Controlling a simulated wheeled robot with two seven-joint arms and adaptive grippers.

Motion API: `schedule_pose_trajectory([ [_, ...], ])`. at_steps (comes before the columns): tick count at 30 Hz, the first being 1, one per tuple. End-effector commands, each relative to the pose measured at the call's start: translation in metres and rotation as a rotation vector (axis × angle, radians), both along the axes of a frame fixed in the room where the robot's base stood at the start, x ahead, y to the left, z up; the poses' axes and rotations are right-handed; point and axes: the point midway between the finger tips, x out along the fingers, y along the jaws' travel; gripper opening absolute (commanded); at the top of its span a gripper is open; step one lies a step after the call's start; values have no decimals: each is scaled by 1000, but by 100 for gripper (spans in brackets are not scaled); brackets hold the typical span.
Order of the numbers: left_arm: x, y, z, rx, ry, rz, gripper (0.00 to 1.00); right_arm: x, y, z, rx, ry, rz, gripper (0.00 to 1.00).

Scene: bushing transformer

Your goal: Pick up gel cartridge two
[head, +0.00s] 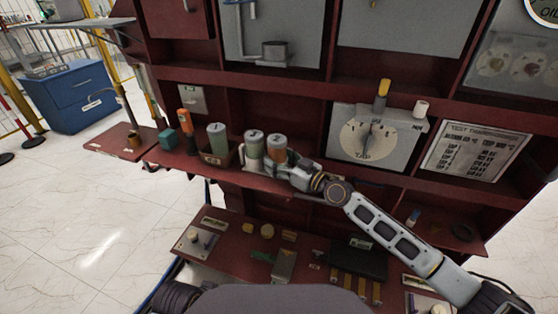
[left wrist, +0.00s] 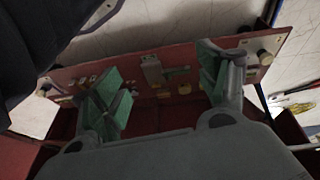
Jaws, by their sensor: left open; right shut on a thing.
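Three upright cylindrical cartridges with grey tops stand on the red shelf. The left cartridge (head: 217,139) is green-grey and sits in a dark holder.
An orange-topped bottle (head: 185,124) and a teal block (head: 168,139) stand left of the cartridges. A dial panel (head: 368,139) is at right. A lower red shelf (head: 222,258) holds knobs and small parts. A blue cabinet (head: 83,98) stands at far left.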

Motion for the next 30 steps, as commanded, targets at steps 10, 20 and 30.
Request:
schedule_pose_trajectory([
  [10,-2,-1,-1,2,3,-6,60,0,0,0,0,0,0,38],
  [20,22,-4,10,70,-84,-128,60,0,0,0,0,0,-1,38],
  [30,74,-15,39,271,-285,-435,60,0,0,0,0,0,-1,38],
])
